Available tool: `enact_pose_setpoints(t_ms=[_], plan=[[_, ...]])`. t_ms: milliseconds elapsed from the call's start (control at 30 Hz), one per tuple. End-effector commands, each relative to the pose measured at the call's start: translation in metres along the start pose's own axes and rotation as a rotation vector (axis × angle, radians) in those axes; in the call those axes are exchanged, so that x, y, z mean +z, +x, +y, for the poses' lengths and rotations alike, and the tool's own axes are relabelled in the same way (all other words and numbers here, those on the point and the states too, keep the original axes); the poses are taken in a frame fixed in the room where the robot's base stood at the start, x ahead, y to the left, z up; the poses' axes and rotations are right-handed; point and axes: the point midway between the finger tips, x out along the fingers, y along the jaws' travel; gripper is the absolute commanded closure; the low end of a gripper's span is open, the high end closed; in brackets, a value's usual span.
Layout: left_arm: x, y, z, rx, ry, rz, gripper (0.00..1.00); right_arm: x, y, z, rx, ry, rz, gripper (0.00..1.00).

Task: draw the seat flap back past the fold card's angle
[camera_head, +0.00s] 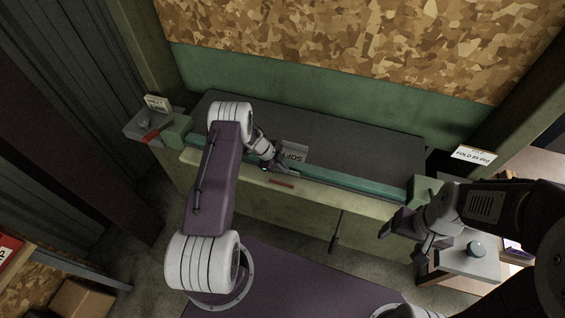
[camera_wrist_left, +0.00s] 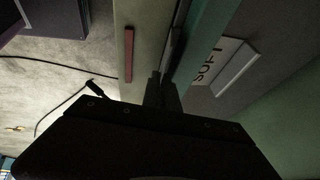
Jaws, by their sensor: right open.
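The seat flap (camera_head: 340,138) is a wide dark grey panel with a teal front edge, lying nearly flat on the pale green bench; its grey top also shows in the left wrist view (camera_wrist_left: 290,65). The fold card (camera_head: 473,155) is a white sign at the right end, reading FOLD and an angle in degrees. My left gripper (camera_head: 284,169) is at the flap's front edge, beside the SOFT label. In the left wrist view its fingers (camera_wrist_left: 164,92) are close together at that edge; whether the lip is between them is hidden. My right gripper (camera_head: 404,238) is open and empty in front of the bench's right end.
A SOFT label (camera_head: 293,153) lies on the flap. A red strip (camera_head: 281,183) is on the bench front. A small shelf (camera_head: 135,125) with a red item stands left. A grey stand with a round knob (camera_head: 476,249) is by my right gripper. A green wall rises behind.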

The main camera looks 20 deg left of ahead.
Motion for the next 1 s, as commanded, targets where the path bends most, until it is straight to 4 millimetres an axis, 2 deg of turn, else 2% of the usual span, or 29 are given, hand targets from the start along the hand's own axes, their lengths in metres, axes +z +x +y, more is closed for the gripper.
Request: enact_pose_setpoints(t_ms=[267, 300, 367, 700, 867, 1000], plan=[[0.001, 0.0, -0.002, -0.004, 0.0, -0.003, 1.0, 0.0, 0.001, 0.0, 0.0, 0.0, 0.0, 0.25], [0.001, 0.0, -0.002, -0.004, 0.0, -0.003, 0.89, 0.0, 0.001, 0.0, 0.0, 0.0, 0.0, 0.25], [0.001, 0.0, -0.002, -0.004, 0.0, -0.003, 0.75, 0.0, 0.001, 0.0, 0.0, 0.0, 0.0, 0.25], [0.002, -0.002, -0.001, -0.003, 0.0, -0.003, 0.75, 0.0, 0.002, 0.0, 0.0, 0.0, 0.0, 0.25], [0.003, -0.02, -0.002, -0.005, 0.0, -0.005, 0.75, 0.001, 0.01, 0.0, 0.0, 0.0, 0.0, 0.25], [0.003, -0.049, -0.002, -0.006, -0.001, -0.005, 0.75, 0.002, 0.019, 0.0, 0.0, 0.0, 0.0, 0.25]])
